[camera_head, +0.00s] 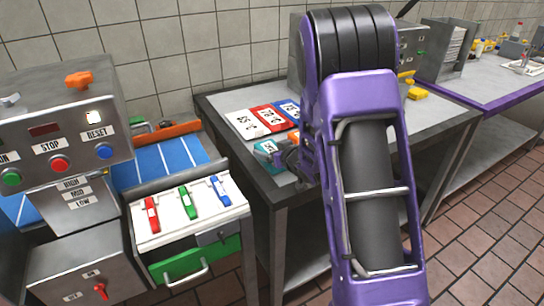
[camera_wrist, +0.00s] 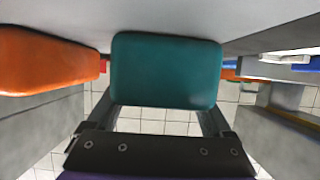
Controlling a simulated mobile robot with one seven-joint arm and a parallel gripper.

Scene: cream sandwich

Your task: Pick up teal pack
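The teal pack (camera_head: 265,147) lies at the front left edge of the grey table in the head view, partly hidden by my gripper (camera_head: 284,156). In the wrist view the teal pack (camera_wrist: 166,70) fills the upper middle, at the ends of the fingers of my gripper (camera_wrist: 160,112). The fingers are wide apart, and the pack covers their tips. I cannot tell whether they touch it.
An orange pack (camera_wrist: 45,60) lies beside the teal one. White (camera_head: 247,123) and red (camera_head: 273,116) labelled cards lie behind on the table (camera_head: 232,98). A control machine (camera_head: 60,130) and a white-topped unit with coloured clips (camera_head: 190,215) stand left.

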